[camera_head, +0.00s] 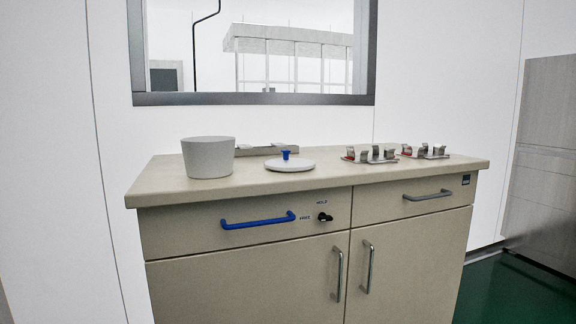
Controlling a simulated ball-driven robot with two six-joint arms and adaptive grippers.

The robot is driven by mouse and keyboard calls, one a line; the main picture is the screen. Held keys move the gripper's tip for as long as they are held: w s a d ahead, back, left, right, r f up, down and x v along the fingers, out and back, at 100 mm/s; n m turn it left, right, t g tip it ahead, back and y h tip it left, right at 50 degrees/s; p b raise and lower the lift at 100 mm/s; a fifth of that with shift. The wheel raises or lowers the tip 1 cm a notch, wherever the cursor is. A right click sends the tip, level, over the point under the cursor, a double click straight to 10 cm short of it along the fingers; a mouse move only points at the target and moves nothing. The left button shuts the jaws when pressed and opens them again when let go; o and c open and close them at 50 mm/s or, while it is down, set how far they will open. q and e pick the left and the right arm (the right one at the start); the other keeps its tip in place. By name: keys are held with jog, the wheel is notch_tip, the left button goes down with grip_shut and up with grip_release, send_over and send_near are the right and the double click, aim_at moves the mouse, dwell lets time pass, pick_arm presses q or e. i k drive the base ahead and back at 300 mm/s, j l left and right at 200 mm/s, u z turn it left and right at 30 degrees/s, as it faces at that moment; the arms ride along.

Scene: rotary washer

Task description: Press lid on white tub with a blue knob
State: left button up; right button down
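A white tub (208,158) stands upright at the left of the cabinet's countertop. A round white lid (288,165) with a blue knob (286,154) lies flat on the countertop to the right of the tub, apart from it. The inside of the tub is hidden from this angle. Neither of my grippers shows in the head view.
A grey bar-shaped piece (262,149) lies behind the lid. Two metal racks with upright clips (371,155) (425,152) sit at the right. The cabinet (240,258) has a blue drawer handle (258,221) and a black knob (324,217). The countertop's front edge is clear.

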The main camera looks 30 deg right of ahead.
aim_at(286, 164)
jog(key=i+l, duration=0.75)
jog(key=i, duration=0.15)
